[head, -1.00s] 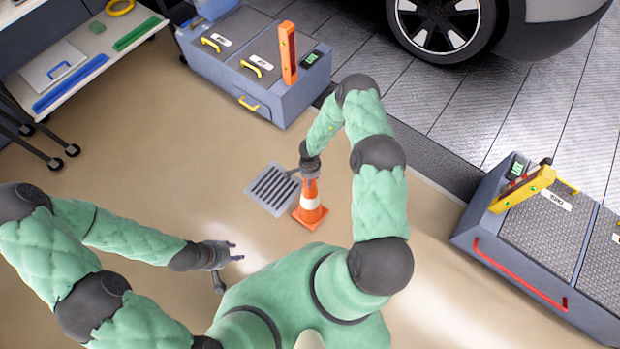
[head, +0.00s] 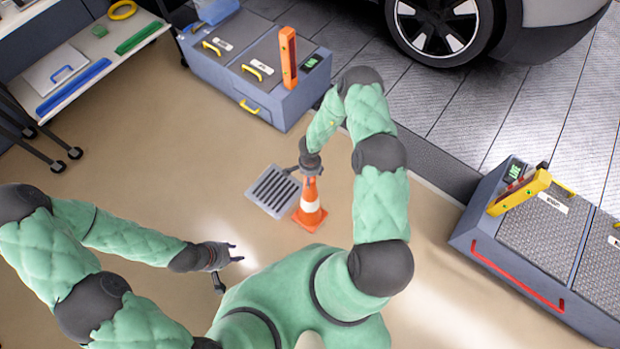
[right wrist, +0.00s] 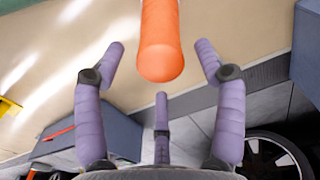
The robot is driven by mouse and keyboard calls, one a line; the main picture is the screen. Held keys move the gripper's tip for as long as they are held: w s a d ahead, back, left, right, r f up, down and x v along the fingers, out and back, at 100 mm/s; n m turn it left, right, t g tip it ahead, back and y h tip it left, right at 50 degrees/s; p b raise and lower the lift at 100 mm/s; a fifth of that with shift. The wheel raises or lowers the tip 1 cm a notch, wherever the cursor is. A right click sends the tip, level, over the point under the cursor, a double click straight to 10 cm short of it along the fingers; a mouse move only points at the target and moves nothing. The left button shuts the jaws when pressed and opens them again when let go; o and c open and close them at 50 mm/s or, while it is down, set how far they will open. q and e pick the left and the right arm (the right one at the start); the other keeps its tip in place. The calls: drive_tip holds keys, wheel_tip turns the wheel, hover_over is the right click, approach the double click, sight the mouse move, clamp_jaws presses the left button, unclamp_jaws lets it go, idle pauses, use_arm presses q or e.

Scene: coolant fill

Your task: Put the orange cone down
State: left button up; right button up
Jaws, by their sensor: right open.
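The orange cone (head: 308,213) with a white band stands upright on the tan floor, beside a grey drain grate. My right gripper (head: 311,174) is right above the cone's top. In the right wrist view the cone's orange tip (right wrist: 161,45) sits between the spread purple fingers of my right gripper (right wrist: 161,68), with gaps at both sides. My left gripper (head: 235,252) is to the left of the cone, low over the floor, with its fingers apart and nothing between them.
The drain grate (head: 272,191) lies just left of the cone. A grey-blue unit with yellow handles (head: 270,97) stands behind; another with a red rail (head: 520,272) is at the right. A car wheel (head: 440,25) is at the back. Floor left of the grate is clear.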

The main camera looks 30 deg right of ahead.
wheel_tip(320, 180, up, 7)
drive_tip(key=shift+a+f+p, duration=0.1)
drive_tip(key=shift+p, duration=1.15)
drive_tip(key=s+a+r+n+y, duration=0.2)
drive_tip(key=s+a+r+n, duration=0.2)
drive_tip(key=s+a, duration=0.4)
drive_tip(key=s+a+r+n+y, duration=0.2)
drive_tip(key=s+a+r+n, duration=0.3)
drive_tip(key=s+a+n, duration=0.2)
drive_tip(key=s+a, duration=0.2)
drive_tip(key=a, duration=0.1)
drive_tip(key=shift+r, duration=0.25)
